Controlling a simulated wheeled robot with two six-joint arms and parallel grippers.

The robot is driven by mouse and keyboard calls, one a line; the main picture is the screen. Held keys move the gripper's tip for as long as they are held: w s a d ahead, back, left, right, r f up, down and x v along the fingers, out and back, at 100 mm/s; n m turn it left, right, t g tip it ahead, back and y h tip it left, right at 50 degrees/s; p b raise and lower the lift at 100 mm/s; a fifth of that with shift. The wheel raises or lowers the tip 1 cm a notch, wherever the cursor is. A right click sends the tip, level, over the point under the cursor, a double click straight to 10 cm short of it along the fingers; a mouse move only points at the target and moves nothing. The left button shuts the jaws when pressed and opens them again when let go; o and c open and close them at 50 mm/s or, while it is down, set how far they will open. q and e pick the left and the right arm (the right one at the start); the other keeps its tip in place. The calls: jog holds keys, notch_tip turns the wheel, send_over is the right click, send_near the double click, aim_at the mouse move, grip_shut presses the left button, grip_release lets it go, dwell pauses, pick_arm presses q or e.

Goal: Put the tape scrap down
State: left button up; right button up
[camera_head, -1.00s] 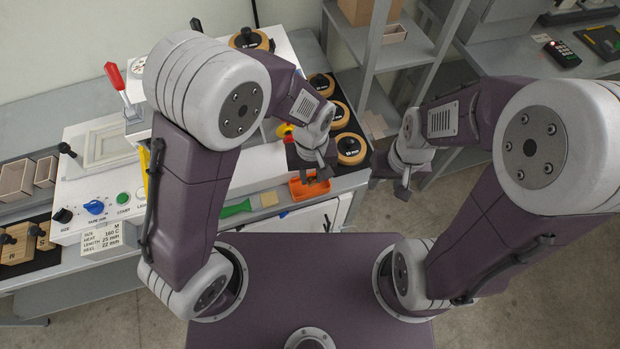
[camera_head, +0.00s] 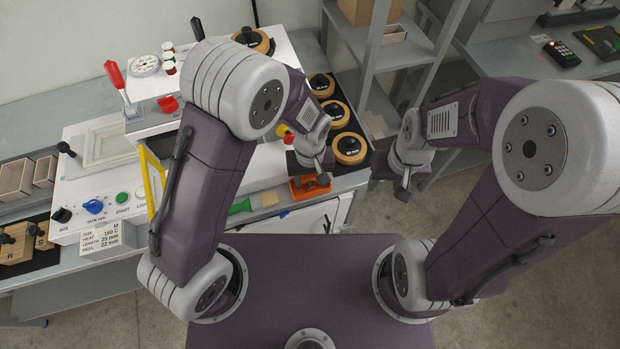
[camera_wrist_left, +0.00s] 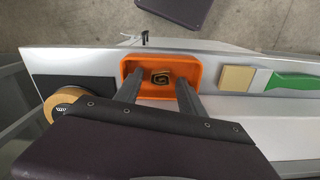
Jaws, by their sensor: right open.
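The tape scrap (camera_wrist_left: 160,77) is a small curled brown and dark piece inside the orange tray (camera_wrist_left: 127,68) in the left wrist view. My left gripper (camera_wrist_left: 158,80) is above the tray with its two fingers apart. The scrap shows between the fingertips, with clear gaps to both, and appears to rest on the tray floor. In the head view, my left gripper (camera_head: 321,178) is over the orange tray (camera_head: 298,192), and the scrap is too small to make out. My right gripper (camera_head: 403,188) hangs open and empty to the right, clear of the bench.
A tan block (camera_wrist_left: 237,79) and a green-handled tool (camera_wrist_left: 290,83) lie beside the tray. Several tape rolls (camera_head: 350,148) stand behind it on the dark strip. A grey shelf (camera_head: 372,50) rises at the back. The floor right of the bench is clear.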

aim_at(310, 182)
pick_arm(q)
jog(key=shift+r, duration=0.1)
jog(key=shift+r, duration=0.35)
notch_tip(310, 182, up, 12)
jog(key=p, duration=0.1)
jog(key=shift+f+p, duration=0.2)
jog(key=shift+p, duration=0.2)
